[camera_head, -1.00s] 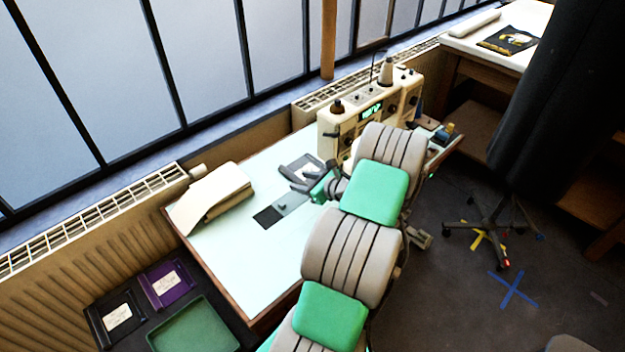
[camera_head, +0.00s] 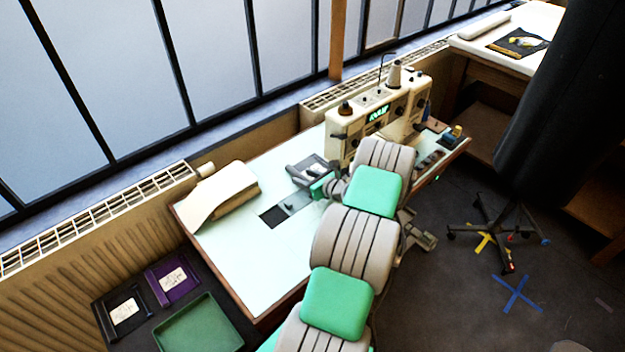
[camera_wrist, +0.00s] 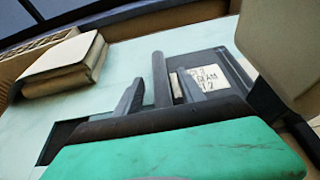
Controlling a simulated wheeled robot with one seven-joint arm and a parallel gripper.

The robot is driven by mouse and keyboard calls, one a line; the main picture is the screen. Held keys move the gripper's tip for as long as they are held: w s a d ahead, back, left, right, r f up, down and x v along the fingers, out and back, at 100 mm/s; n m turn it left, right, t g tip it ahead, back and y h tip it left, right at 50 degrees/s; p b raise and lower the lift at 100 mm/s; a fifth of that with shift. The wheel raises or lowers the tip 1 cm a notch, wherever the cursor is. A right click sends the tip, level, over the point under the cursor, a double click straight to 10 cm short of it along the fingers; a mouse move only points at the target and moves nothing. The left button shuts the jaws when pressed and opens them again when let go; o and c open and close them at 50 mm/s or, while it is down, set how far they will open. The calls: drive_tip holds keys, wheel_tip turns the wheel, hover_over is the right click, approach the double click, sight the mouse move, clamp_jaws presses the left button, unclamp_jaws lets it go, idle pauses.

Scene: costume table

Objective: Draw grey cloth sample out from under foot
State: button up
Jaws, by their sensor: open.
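The grey cloth sample (camera_wrist: 222,72) is a dark grey piece with a white lettered label, lying flat beside the sewing machine. It also shows in the head view (camera_head: 318,163), partly behind my gripper. My gripper (camera_wrist: 148,68) is open, its two dark fingers at the left side of the sample. In the head view my gripper (camera_head: 300,174) is low over the pale table, left of the machine. The sewing machine (camera_head: 346,128) is cream with a green display; its body overhangs the sample's right side in the wrist view (camera_wrist: 285,45). The foot is hidden, and finger contact cannot be told.
A folded cream cloth stack (camera_head: 226,190) lies on the table's left end. A dark rectangle (camera_head: 272,216) is in the tabletop. A green tray (camera_head: 200,325), a purple sample (camera_head: 172,281) and a black sample (camera_head: 124,311) are at lower left. The pale tabletop (camera_head: 235,255) is largely clear.

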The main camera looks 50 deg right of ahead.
drive_tip(key=shift+w+f, duration=0.1)
drive_tip(key=shift+w, duration=0.25)
clamp_jaws()
idle(0.3)
